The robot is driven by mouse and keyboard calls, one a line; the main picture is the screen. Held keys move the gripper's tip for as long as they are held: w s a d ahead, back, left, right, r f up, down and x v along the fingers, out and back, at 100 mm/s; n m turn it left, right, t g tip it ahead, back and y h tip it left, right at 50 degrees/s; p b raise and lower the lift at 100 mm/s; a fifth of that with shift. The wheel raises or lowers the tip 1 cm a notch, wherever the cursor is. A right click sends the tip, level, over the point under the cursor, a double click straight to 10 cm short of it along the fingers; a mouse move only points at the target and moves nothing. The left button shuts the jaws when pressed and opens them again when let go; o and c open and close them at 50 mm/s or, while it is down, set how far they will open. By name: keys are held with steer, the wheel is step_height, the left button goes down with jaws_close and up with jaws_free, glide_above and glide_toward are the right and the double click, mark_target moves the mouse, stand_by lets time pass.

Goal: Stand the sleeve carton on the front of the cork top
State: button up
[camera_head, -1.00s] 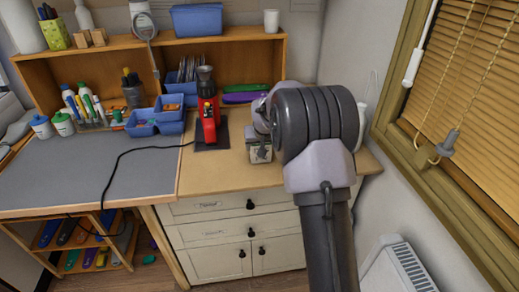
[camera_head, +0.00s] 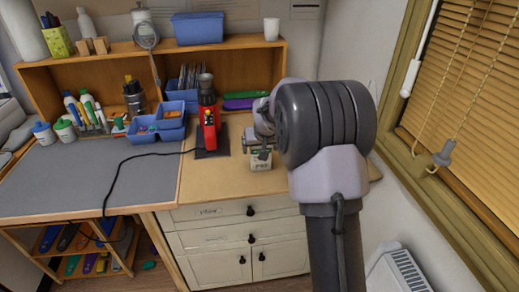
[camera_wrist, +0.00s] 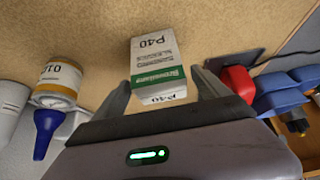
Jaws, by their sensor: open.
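The sleeve carton (camera_head: 261,160) is a small white box with a green band and "P40" print. It is at the front part of the tan cork top (camera_head: 215,180). It looks upright in the head view, with its top partly covered by my gripper (camera_head: 259,143). In the wrist view the carton (camera_wrist: 157,62) lies between the two fingertips of my gripper (camera_wrist: 163,90), which is open. A gap shows on both sides of the carton. I cannot tell whether its base rests fully on the top.
A red machine (camera_head: 208,115) on a dark base stands left of the carton, with blue bins (camera_head: 157,124) beyond it. Bare cork top lies left of the carton.

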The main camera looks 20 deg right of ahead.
steer(key=s+a+r+y+p, duration=0.1)
steer(key=s+a+r, duration=0.3)
steer(key=s+r, duration=0.25)
steer(key=s+a+r+p, duration=0.1)
steer(key=s+a+r, duration=0.4)
steer(key=s+r, duration=0.15)
steer(key=s+a+y, duration=0.1)
steer(key=s+a, duration=0.3)
steer(key=s, duration=0.4)
steer(key=s+a+y, duration=0.1)
steer(key=s+a, duration=0.3)
steer(key=s, duration=0.5)
steer(key=s+a+m, duration=0.1)
steer(key=s+a, duration=0.4)
steer(key=s, duration=0.3)
steer(key=shift+s+r+g+y, duration=0.3)
steer(key=shift+s+r+y, duration=0.05)
steer(key=shift+r+y, duration=0.05)
